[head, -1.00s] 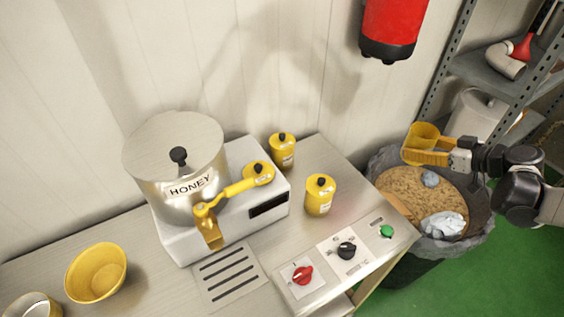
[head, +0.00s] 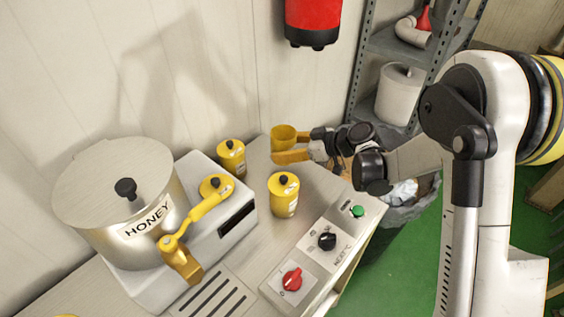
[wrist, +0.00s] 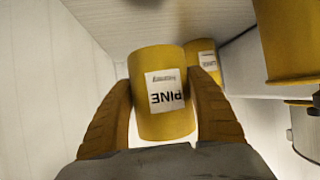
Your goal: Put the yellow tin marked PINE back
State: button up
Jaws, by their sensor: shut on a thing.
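The yellow tin marked PINE (wrist: 163,95) is between the orange-yellow fingers of my gripper (wrist: 160,82), which is shut on it. Its white label reads upside down in the wrist view. In the head view the held tin (head: 284,133) appears open-topped, and my gripper (head: 290,156) reaches in from the right near the counter's back right corner. Whether the tin touches the counter I cannot tell. Two lidded yellow tins stand on the counter: a back one (head: 231,160) by the wall and a front one (head: 284,198). Their labels are too small to read.
The HONEY kettle (head: 115,205) with its yellow tap stands at left on a white base. The counter's front (head: 318,250) has red, black and green controls. A waste bin (head: 405,212) is beyond the right edge. A grey shelf (head: 385,50) stands behind; a red cylinder (head: 313,20) hangs above.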

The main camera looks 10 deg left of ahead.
jog(key=shift+s+a+f, duration=0.15)
jog(key=shift+a+f, duration=0.1)
jog(key=shift+f, duration=0.25)
jog(key=shift+f+b, duration=0.75)
jog(key=shift+f, duration=0.85)
jog(key=shift+f, duration=0.2)
jog(key=o, duration=1.4)
jog(key=shift+r, duration=0.1)
